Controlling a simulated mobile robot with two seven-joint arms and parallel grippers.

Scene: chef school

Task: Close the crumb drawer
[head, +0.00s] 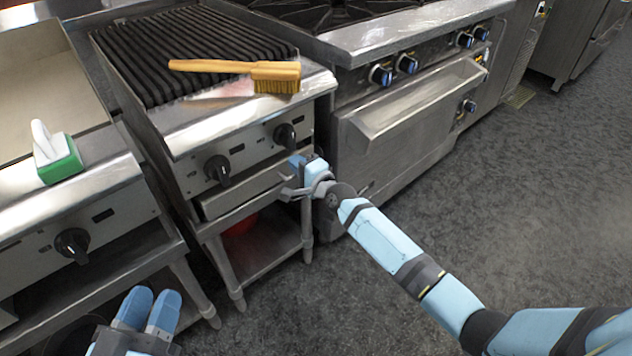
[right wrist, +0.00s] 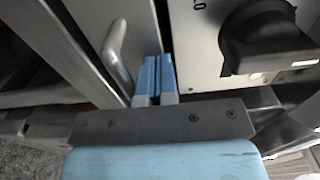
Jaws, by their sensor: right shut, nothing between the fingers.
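The crumb drawer (head: 238,194) is the long, low metal front under the knobs of the ribbed grill. Its front looks slightly proud of the knob panel; how far out it stands is hard to tell. In the right wrist view a drawer panel with a curved metal handle (right wrist: 116,58) shows on the left. My right gripper (head: 293,165) is shut and empty at the drawer's right end, just below the right knob. Its fingertips (right wrist: 156,78) point at the gap between drawer and knob panel; contact is unclear. My left gripper (head: 148,308) is empty, low at the left, fingers side by side.
The grill (head: 180,60) carries a wooden brush (head: 275,72). Two black knobs stick out above the drawer. A green-and-white scrubber (head: 58,160) lies on the left appliance. An oven range (head: 410,120) stands at the right. A red object (head: 240,226) sits on the lower shelf. Floor is clear.

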